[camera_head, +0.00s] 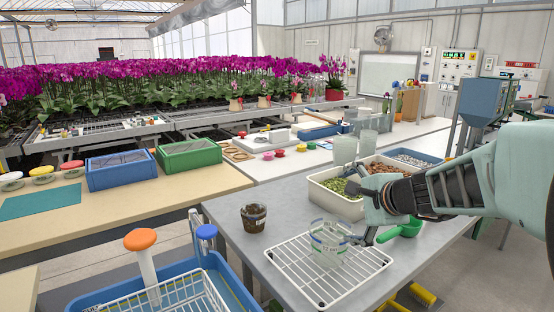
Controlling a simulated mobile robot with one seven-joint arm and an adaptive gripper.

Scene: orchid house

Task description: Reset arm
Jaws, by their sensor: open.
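My gripper (356,213) is open at the end of my arm, which reaches in from the right. It is above the grey metal table (225,208), in front of a white divided tray (322,203). A clear cup (329,250) stands on a white wire rack (291,277), just left of and below my fingers. I cannot tell whether a finger touches the cup. Nothing shows held between the fingers. A green scoop (407,228) lies to the right of my gripper, partly hidden by it.
A dark brown pot (254,218) stands left of the rack. A blue bin with an orange-topped tool (141,240) is at the front left. Blue and green lidded boxes (121,171) sit on the left bench. A blue hopper (482,100) stands at the right behind my arm.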

